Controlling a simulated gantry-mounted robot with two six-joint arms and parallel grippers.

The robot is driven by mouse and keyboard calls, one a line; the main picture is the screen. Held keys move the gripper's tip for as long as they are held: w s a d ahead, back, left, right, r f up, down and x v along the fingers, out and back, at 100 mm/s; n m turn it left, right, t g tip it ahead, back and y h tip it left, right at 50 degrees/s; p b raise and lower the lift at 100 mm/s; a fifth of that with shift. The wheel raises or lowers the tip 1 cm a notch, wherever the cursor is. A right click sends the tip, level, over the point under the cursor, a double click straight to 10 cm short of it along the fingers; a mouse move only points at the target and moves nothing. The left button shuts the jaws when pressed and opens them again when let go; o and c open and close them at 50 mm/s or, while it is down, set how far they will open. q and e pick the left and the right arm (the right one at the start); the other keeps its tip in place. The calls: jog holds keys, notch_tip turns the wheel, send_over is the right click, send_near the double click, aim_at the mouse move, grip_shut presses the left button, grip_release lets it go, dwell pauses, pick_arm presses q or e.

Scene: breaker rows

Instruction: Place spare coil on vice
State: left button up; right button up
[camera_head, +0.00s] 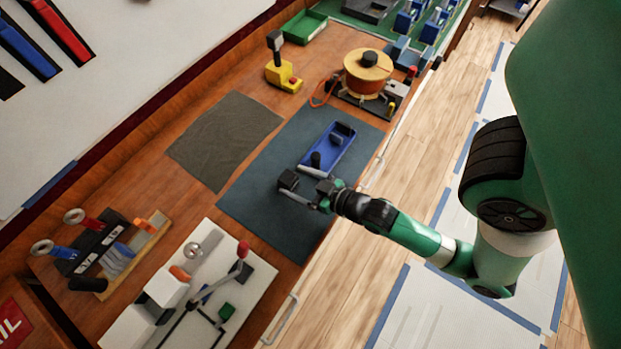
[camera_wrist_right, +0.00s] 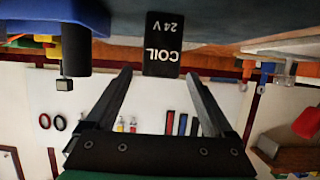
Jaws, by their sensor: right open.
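The spare coil (camera_wrist_right: 162,45) is a small black block with white "COIL 24 V" lettering, which appears upside down in the right wrist view. It also shows as a dark block (camera_head: 288,180) on the blue-grey mat in the head view. My right gripper (camera_head: 304,184) is open, its two fingers pointing at the coil. In the right wrist view the gripper (camera_wrist_right: 158,78) has the coil in line with the gap between its fingertips. I cannot make out for certain which fixture is the vice. My left gripper is not in view.
A white board (camera_head: 255,301) with a red-knobbed lever stands at the front left, near a tool rack (camera_head: 105,250). A spool (camera_head: 367,72) and a yellow device (camera_head: 284,76) stand behind. The grey mat (camera_head: 222,140) is clear.

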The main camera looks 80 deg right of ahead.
jog(key=b+v, duration=0.1)
jog(key=v, duration=0.4)
jog(key=shift+f, duration=0.2)
jog(key=shift+s+a+r, duration=0.15)
jog(key=shift+s+r, duration=0.1)
jog(key=shift+r, duration=0.05)
